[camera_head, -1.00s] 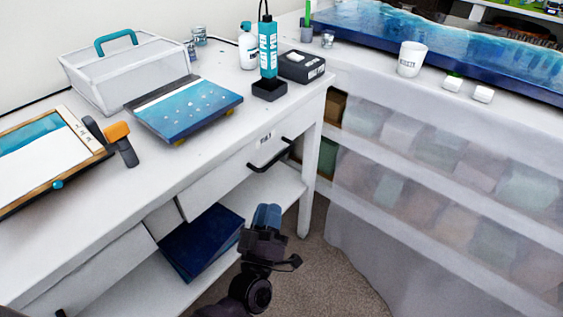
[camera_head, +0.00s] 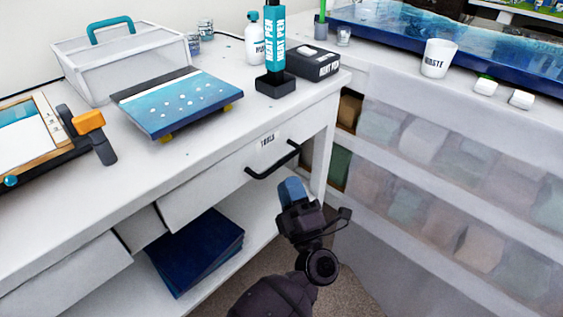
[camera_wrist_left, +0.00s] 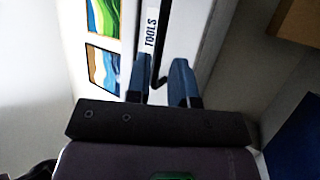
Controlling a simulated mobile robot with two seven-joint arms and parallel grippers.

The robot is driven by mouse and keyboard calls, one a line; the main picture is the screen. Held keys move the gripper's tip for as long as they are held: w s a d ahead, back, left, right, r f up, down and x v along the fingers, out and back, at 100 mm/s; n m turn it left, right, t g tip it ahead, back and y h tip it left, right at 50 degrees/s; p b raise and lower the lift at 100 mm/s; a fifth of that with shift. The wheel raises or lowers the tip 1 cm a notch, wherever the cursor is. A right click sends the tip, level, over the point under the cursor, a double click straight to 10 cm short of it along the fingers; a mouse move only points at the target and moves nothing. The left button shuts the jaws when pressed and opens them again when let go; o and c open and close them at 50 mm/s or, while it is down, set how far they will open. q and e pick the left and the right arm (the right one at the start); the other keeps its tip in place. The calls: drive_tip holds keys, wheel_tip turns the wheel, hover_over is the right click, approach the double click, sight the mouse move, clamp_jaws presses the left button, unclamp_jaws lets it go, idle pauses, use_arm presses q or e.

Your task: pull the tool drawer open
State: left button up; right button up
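The tool drawer (camera_head: 225,172) is a white front under the bench top, with a "TOOLS" label and a black bar handle (camera_head: 262,173). It looks shut. My left gripper (camera_head: 292,188) has blue fingertips and is just below and in front of the handle's right end. In the left wrist view the drawer's label (camera_wrist_left: 151,28) is ahead. The dark handle (camera_wrist_left: 157,68) shows in the gap between the two spread fingers of my left gripper (camera_wrist_left: 162,80). I cannot tell how deep it sits; no grip on it shows. My right gripper is out of view.
The white bench top (camera_head: 200,165) holds a blue panel (camera_head: 178,102), a heat pen (camera_head: 274,40) and a clear box (camera_head: 120,65). Dark blue boards (camera_head: 195,250) lie on the shelf below. A shelf unit with wrapped bundles (camera_head: 425,140) stands close on the right.

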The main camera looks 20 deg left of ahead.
sight(281, 161)
use_arm(q)
drive_tip(key=shift+x, duration=3)
drive_tip(key=shift+c, duration=0.5)
clamp_jaws()
